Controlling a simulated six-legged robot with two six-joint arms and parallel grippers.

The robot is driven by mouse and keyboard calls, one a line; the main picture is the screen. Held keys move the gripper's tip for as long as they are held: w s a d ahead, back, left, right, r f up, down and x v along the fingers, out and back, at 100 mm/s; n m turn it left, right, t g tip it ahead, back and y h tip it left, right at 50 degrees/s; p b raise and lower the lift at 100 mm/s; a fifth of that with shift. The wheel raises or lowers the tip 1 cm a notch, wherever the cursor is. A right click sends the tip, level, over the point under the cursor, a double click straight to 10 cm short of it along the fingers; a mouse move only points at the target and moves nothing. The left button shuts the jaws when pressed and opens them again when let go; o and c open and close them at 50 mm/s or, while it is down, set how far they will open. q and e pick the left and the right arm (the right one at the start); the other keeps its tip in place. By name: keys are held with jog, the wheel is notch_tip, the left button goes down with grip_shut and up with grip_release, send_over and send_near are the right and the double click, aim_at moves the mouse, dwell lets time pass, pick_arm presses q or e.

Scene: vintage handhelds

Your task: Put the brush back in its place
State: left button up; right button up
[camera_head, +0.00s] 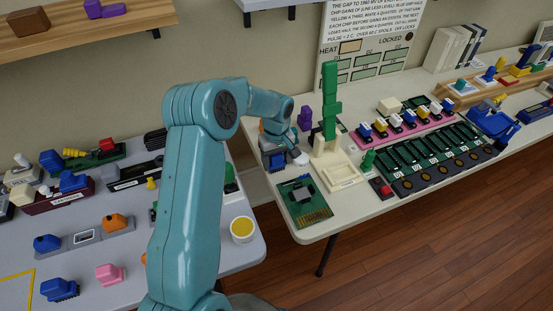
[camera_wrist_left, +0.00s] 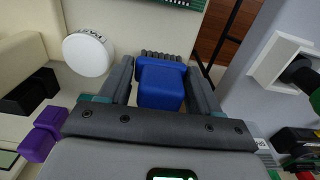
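A brush with a blue block handle and dark bristles (camera_wrist_left: 162,90) lies between the two fingers of my left gripper (camera_wrist_left: 162,78) in the left wrist view. The fingers are close against both its sides and appear shut on it. In the head view the left gripper (camera_head: 274,146) is low at the left end of the cream table, with the blue brush (camera_head: 277,161) under the wrist. Whether the brush touches the tabletop is hard to tell. A similar blue bristled piece (camera_head: 60,289) lies on the grey table. My right gripper is not in view.
A round white tin (camera_wrist_left: 88,52) lies beside the gripper. A purple piece (camera_wrist_left: 42,132) is near it. A green circuit board (camera_head: 304,201) and a cream stand with a green tower (camera_head: 331,150) are close by. A gap separates the cream table (camera_head: 352,216) from the grey table (camera_head: 240,261).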

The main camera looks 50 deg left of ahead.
pick_arm(q)
jog(key=shift+o, duration=1.1)
jog(key=shift+r, duration=0.1)
jog(key=shift+r+p, duration=0.25)
jog(key=shift+p, duration=0.1)
notch_tip(320, 180, up, 12)
jog(key=shift+f, duration=0.15)
